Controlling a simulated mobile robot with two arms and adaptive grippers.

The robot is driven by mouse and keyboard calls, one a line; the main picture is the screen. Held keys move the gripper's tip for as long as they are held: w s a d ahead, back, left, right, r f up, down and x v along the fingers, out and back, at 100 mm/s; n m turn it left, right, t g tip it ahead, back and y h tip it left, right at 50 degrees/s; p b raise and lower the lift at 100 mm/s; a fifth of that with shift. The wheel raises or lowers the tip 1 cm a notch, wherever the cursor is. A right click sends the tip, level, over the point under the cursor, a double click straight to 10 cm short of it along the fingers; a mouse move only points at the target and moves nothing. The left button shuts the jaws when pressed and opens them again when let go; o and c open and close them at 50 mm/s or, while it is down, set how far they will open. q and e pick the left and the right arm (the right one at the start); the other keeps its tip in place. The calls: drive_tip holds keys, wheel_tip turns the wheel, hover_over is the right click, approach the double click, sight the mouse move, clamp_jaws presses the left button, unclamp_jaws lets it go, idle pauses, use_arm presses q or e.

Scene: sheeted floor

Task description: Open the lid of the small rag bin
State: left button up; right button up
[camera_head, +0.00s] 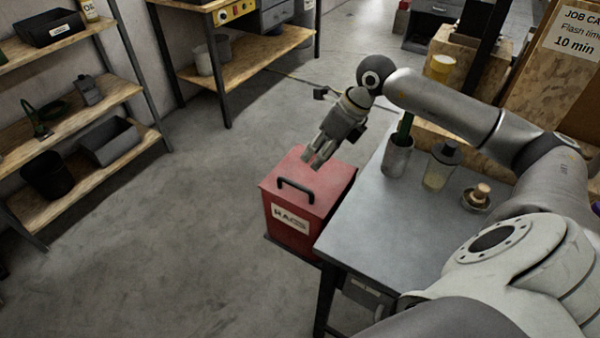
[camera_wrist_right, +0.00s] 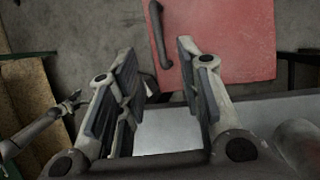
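The small rag bin (camera_head: 291,232) is a red box with a "RAGS" label, standing on the floor beside the grey table. Its red lid (camera_head: 325,184) lies flat and closed on top, with a dark bar handle (camera_head: 296,187) near the front edge. My right gripper (camera_head: 315,162) is above the back part of the lid, pointing down, apart from the handle. In the right wrist view the gripper (camera_wrist_right: 166,75) has its two fingers spread with nothing between them; the lid (camera_wrist_right: 235,40) and handle (camera_wrist_right: 158,32) lie beyond the fingertips.
The grey metal table (camera_head: 380,225) stands right of the bin, holding a metal cup (camera_head: 397,158), a jar (camera_head: 440,168) and a small dish (camera_head: 477,201). Shelves (camera_head: 75,120) stand at the left and a workbench (camera_head: 250,75) behind. The floor left of the bin is clear.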

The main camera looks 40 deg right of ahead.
drive_tip(key=p+x, duration=0.2)
drive_tip(key=x, duration=0.8)
drive_tip(key=shift+a+f, duration=0.2)
clamp_jaws()
